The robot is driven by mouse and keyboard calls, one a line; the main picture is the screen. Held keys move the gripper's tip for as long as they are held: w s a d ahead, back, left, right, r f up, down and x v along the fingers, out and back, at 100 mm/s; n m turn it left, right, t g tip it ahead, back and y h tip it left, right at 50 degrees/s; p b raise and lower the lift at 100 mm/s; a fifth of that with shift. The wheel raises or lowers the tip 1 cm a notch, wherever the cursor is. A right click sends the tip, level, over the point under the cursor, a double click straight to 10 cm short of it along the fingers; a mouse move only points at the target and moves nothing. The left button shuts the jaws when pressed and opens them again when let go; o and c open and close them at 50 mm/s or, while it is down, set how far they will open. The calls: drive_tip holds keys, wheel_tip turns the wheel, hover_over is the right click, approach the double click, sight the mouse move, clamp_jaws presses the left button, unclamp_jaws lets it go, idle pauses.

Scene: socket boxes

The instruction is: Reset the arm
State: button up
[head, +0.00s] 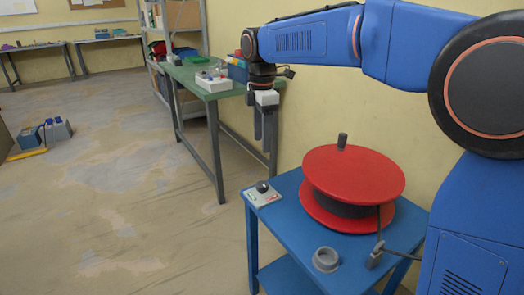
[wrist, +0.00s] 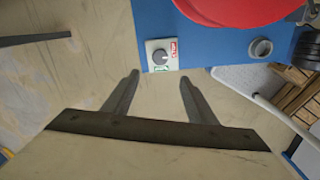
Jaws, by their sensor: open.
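My arm is blue and stretches from the right side of the head view toward the middle. My gripper (head: 265,140) hangs pointing down, in front of the green table and to the left of and above the blue table (head: 285,190). In the wrist view my gripper (wrist: 155,95) shows two dark fingers spread apart with bare floor between them. It is open and holds nothing.
The blue table carries a red cable reel (head: 352,172), a grey ring (head: 326,260) and a small switch box (head: 262,193), also in the wrist view (wrist: 162,56). A green table (head: 185,72) holds a white box (head: 212,82). Socket boxes (head: 55,130) sit on the open floor at left.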

drive_tip(key=shift+r, duration=0.8)
drive_tip(key=shift+d, duration=0.15)
drive_tip(key=s+d+m, duration=0.3)
drive_tip(key=s+d, duration=0.1)
drive_tip(key=d, duration=0.2)
drive_tip(key=s+d+m+t, duration=0.1)
drive_tip(key=s+d+m, duration=0.2)
drive_tip(key=d, duration=0.3)
drive_tip(key=s+d+f+m+t, duration=0.1)
drive_tip(key=s+d+m, duration=0.3)
drive_tip(key=s+d, duration=0.1)
drive_tip(key=shift+s+d+f+y, duration=0.1)
drive_tip(key=shift+s+d+y, duration=0.2)
drive_tip(key=shift+d, duration=0.55)
drive_tip(key=s+d+f+m+t, duration=0.1)
drive_tip(key=s+d+f+m, duration=0.5)
drive_tip(key=s, duration=0.3)
drive_tip(key=s+d+f+m+t, duration=0.1)
drive_tip(key=s+d+f+m, duration=0.4)
drive_tip(key=s, duration=0.4)
drive_tip(key=shift+d+f+m+t, duration=0.4)
drive_tip(key=shift+f+m, duration=0.1)
drive_tip(key=shift+f, duration=0.4)
drive_tip(key=shift+s, duration=0.1)
